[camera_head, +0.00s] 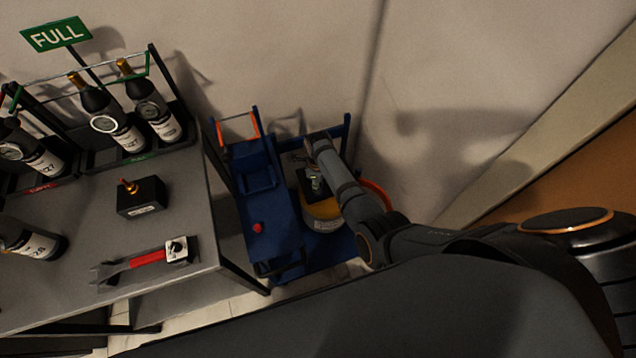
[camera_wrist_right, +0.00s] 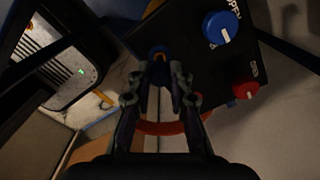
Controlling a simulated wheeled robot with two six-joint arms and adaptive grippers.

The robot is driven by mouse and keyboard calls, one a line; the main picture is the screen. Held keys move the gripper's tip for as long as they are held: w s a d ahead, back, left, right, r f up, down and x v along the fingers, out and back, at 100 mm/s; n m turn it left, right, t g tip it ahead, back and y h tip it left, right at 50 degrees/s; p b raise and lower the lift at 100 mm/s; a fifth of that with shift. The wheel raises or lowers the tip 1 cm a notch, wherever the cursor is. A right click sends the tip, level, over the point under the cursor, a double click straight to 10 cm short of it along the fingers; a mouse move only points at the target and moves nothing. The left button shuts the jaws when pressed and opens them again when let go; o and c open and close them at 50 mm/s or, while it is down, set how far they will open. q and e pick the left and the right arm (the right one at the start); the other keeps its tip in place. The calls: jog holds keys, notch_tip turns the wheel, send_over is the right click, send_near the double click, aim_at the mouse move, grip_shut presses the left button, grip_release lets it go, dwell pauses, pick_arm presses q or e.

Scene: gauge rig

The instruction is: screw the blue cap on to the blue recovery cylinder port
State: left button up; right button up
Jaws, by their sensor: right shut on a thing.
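My right gripper (camera_head: 316,146) reaches from the right over the blue cart. In the right wrist view its fingers (camera_wrist_right: 160,82) are closed in on a small dark-blue round piece with an orange-brown middle, which looks like the blue cap (camera_wrist_right: 158,52). It is dim, and I cannot tell whether it touches a port. The blue port cannot be made out clearly. My left gripper is not in view.
A black panel beside the fingers carries a blue knob (camera_wrist_right: 221,27) and a red knob (camera_wrist_right: 245,90). A red round piece (camera_head: 258,228) sits on the blue cart (camera_head: 268,205). The grey table (camera_head: 95,215) at left holds bottles and a red-handled wrench (camera_head: 145,260).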

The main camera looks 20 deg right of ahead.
jog(key=shift+f, duration=0.1)
jog(key=shift+f+b, duration=0.9)
jog(key=shift+f, duration=0.2)
jog(key=shift+f, duration=0.1)
dwell(0.9)
jog(key=m, duration=0.3)
jog(key=shift+p, duration=0.35)
jog(key=shift+m, duration=1.1)
jog(key=o, duration=0.6)
